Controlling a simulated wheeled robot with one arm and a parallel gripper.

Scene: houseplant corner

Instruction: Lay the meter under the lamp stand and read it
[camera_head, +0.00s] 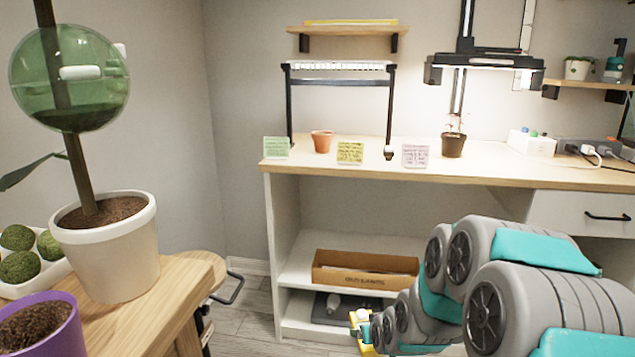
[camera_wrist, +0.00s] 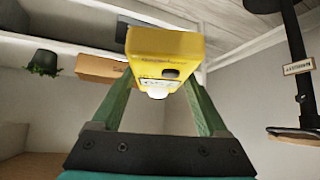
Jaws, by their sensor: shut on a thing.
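The yellow meter (camera_wrist: 165,45) is between the green fingers of my gripper (camera_wrist: 160,88) in the wrist view, with a white dome and a dark spot on its face. My gripper is shut on it. In the head view the meter (camera_head: 364,335) shows small at the lower middle, in front of the bench's lower shelf and below the top, partly hidden by my arm. On the bench top stand a black frame with a pale light bar (camera_head: 338,67) at left and a lit black lamp (camera_head: 485,62) at right. I cannot tell a reading.
Green (camera_head: 276,148), yellow (camera_head: 350,152) and pink (camera_head: 415,155) cards stand along the bench front edge (camera_head: 320,170). A terracotta pot (camera_head: 322,140) and a dark potted seedling (camera_head: 453,145) stand behind them. A near table (camera_head: 170,300) with a tall plant is at left.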

